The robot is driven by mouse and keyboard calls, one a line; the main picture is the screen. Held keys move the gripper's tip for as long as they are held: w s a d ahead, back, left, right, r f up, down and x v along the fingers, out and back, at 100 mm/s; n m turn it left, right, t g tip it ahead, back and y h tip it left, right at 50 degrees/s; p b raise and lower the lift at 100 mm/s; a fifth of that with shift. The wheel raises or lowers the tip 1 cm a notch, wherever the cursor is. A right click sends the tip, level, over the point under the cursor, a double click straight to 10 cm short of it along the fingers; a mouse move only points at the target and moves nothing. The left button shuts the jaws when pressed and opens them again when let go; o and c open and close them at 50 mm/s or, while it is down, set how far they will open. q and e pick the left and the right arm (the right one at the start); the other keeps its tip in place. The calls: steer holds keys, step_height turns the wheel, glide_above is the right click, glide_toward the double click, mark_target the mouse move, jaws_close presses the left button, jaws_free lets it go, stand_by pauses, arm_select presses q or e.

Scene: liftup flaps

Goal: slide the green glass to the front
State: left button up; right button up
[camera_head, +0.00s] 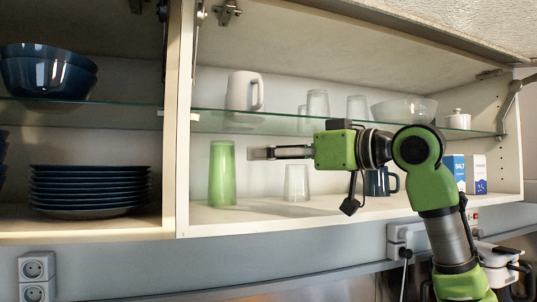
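The green glass (222,176) stands upright on the bottom board of the right-hand cabinet, near its left wall. My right gripper (256,153) reaches in from the right below the glass shelf. Its fingers point left at the upper part of the green glass, and a small gap shows between them in the picture. I see the fingers from the side, so I cannot tell whether they are open or shut. Nothing shows held in them. My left gripper is not in view.
A clear glass (297,183) stands below my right gripper. A dark blue mug (378,182) and cartons (476,173) are farther right. The glass shelf (270,124) above bears a white mug (244,91), glasses and a bowl (404,111). Plates (90,190) stand in the left compartment.

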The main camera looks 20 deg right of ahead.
steer(key=p, duration=0.3)
glide_toward(231, 156)
steer(key=x, duration=0.3)
steer(key=p+x, duration=0.4)
steer(key=x, duration=0.4)
steer(key=shift+r, duration=0.15)
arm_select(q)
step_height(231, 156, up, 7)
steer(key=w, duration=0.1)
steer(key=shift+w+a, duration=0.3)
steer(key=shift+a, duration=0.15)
arm_select(e)
steer(key=shift+w+a, duration=0.2)
steer(key=shift+w, duration=0.1)
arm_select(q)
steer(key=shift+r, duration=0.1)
arm_select(e)
steer(key=c, duration=1.4)
